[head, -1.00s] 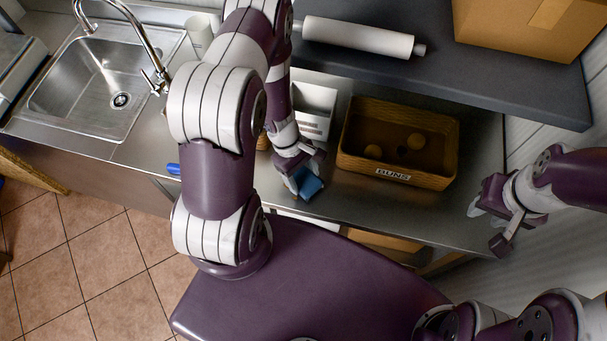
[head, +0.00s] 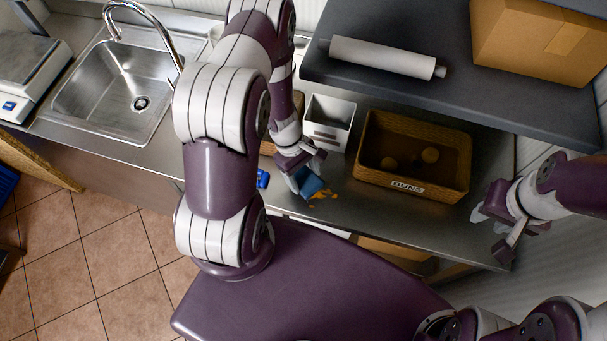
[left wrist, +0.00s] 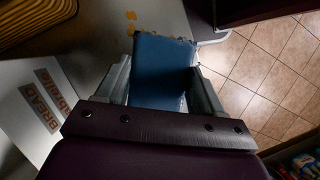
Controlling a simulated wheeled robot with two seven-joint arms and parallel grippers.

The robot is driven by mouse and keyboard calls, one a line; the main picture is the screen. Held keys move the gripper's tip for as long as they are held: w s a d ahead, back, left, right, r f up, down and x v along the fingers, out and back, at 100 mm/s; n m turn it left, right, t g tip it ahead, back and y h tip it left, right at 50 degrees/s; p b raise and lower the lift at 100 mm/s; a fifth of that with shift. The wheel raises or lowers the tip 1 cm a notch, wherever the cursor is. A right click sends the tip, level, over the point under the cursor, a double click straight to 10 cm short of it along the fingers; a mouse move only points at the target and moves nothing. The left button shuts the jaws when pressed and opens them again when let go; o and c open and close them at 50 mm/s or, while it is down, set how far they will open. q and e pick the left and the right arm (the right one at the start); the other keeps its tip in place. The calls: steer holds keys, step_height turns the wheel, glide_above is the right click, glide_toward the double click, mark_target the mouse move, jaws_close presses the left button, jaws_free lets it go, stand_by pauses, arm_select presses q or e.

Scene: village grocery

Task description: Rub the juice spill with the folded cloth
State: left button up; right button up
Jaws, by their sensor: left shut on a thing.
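My left gripper (head: 300,174) is shut on the folded blue cloth (head: 314,185), low over the steel counter. The cloth also shows between the two fingers in the left wrist view (left wrist: 160,75). The orange juice spill (head: 324,195) shows as small patches on the counter right beside the cloth; a few specks of it (left wrist: 131,15) lie just past the cloth's far edge in the left wrist view. The cloth may hide more of it, and I cannot tell whether it touches the counter. My right gripper (head: 493,228) is open and empty near the counter's right end.
A wicker buns basket (head: 412,187) stands right of the spill, and a white bin (head: 329,120) behind it. A small blue object (head: 262,178) lies left of the cloth. The dark raised shelf (head: 400,85) overhangs the back. The sink (head: 120,85) is far left.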

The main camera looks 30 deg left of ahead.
arm_select(q)
steer(key=r+p, duration=0.1)
steer(key=r, duration=0.1)
steer(key=shift+a+r+p, duration=0.2)
steer(key=shift+r+p, duration=0.15)
steer(key=shift+p, duration=0.05)
steer(key=shift+d+r, duration=0.1)
steer(key=shift+r, duration=0.15)
